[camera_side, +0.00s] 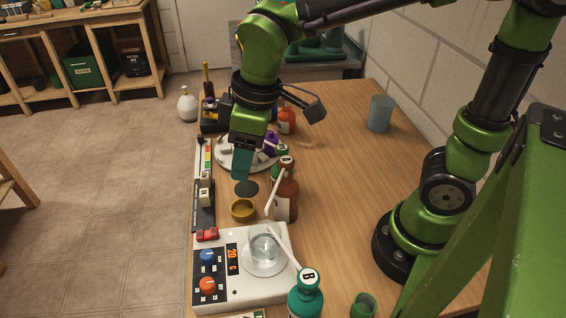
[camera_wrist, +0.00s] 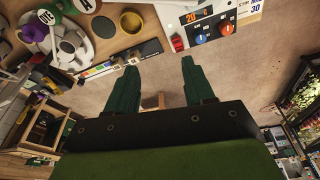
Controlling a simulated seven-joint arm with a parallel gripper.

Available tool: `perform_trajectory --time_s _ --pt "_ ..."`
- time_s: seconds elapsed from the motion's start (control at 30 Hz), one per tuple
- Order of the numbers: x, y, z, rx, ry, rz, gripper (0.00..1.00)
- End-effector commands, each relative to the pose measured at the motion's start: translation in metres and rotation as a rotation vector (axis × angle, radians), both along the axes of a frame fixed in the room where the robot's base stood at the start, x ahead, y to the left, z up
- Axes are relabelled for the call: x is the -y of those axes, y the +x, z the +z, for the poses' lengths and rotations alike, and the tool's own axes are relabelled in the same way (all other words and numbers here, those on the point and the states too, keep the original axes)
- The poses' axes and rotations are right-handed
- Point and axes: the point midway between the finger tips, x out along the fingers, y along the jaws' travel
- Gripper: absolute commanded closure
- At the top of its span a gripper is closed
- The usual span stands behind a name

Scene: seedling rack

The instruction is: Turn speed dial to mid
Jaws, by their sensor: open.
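The white stirrer unit (camera_side: 262,287) stands at the front of the bench. Its dark control panel has a blue dial (camera_side: 208,257) and an orange-red dial (camera_side: 207,284), each with a white mark. I cannot read which one is labelled speed. Both the blue dial (camera_wrist: 201,40) and the orange-red dial (camera_wrist: 226,28) show at the top of the wrist view. A display beside them reads 20. My gripper (camera_side: 241,172) is above the bench, behind the unit and apart from both dials. In the wrist view my gripper (camera_wrist: 160,62) has its green fingers spread with nothing between them.
A glass beaker (camera_side: 264,248) sits on the unit. A red switch (camera_side: 207,234), an ochre dish (camera_side: 243,209), a brown bottle (camera_side: 285,200) and a teal bottle (camera_side: 305,299) stand close by. A black strip with a coloured scale (camera_side: 203,212) runs along the left edge. The bench's right side is fairly clear.

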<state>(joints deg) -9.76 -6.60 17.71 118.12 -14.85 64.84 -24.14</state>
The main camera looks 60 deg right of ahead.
Motion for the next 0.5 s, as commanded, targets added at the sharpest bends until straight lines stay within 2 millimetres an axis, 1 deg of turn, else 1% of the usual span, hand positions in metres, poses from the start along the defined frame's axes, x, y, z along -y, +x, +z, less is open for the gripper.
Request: perform_trajectory --time_s 0.03,0.07,0.1,0.2,0.23,0.3,0.33,0.4,0.5 --pt "-0.025 0.005 -0.006 -0.036 -0.041 0.169 0.47" --pt "-0.038 0.007 -0.008 -0.052 -0.065 0.272 0.47" --pt "-0.055 0.009 -0.011 -0.074 -0.092 0.414 0.47" --pt "-0.094 0.013 -0.014 -0.109 -0.141 0.767 0.47" --pt "-0.102 0.014 -0.013 -0.115 -0.151 0.856 0.47" --pt "-0.114 0.016 -0.008 -0.116 -0.169 1.028 0.47" --pt "-0.117 0.017 -0.005 -0.113 -0.177 1.086 0.47" --pt "-0.118 0.02 0.004 -0.099 -0.198 1.185 0.47" --pt "-0.113 0.019 0.007 -0.105 -0.217 1.27 0.47"
